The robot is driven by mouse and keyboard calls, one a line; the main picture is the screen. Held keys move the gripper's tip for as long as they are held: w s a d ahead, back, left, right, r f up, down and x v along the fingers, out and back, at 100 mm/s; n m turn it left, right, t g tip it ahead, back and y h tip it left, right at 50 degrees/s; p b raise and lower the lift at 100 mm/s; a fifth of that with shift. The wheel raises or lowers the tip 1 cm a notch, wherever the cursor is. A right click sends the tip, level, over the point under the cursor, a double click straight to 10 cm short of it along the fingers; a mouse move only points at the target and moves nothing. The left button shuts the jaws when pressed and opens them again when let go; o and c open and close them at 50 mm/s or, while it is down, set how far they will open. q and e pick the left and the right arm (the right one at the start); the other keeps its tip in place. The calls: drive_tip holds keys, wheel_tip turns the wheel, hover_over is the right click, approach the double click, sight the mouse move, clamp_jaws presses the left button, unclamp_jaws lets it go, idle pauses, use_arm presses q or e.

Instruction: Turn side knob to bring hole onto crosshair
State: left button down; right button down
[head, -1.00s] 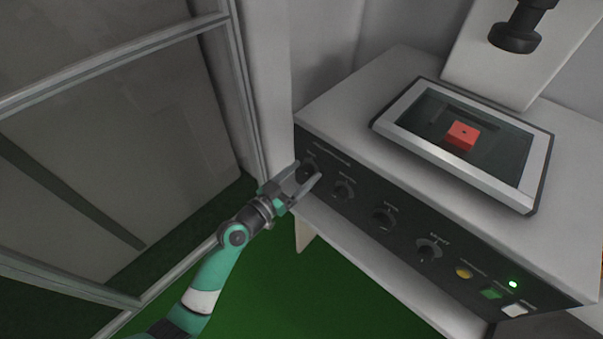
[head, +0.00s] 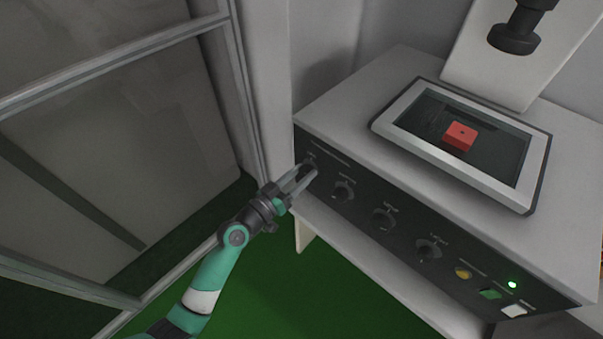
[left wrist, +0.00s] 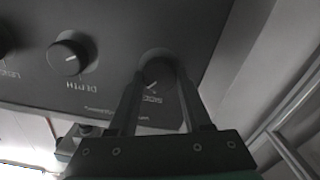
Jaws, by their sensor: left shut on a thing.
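The side knob (left wrist: 158,70) is the leftmost dark knob on the machine's front panel. My left gripper (head: 306,170) is shut on it, with one finger on each side, as the left wrist view also shows. The fingers partly hide the knob in the head view. A red block (head: 460,136) with a small dark hole (head: 462,132) in its top shows in the framed window (head: 424,148) on top of the machine. The crosshair is too faint to make out. My right gripper is in neither view.
Further right on the panel are more knobs, including the depth knob (left wrist: 68,55), a yellow button (head: 463,272), a green button (head: 490,294) and a white one (head: 514,310). A green light (head: 513,285) is lit. A glazed metal frame (head: 240,80) stands left of the machine.

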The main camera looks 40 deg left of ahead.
use_arm(q)
drive_tip(key=n, duration=0.4)
drive_tip(key=shift+a+n+p, duration=0.1)
drive_tip(key=shift+n+p, duration=0.4)
drive_tip(key=shift+n, duration=1.2)
drive_tip(key=shift+c, duration=1.7)
unclamp_jaws()
drive_tip(key=s, duration=1.1)
drive_tip(key=shift+s+d, duration=0.3)
drive_tip(key=shift+d, duration=0.05)
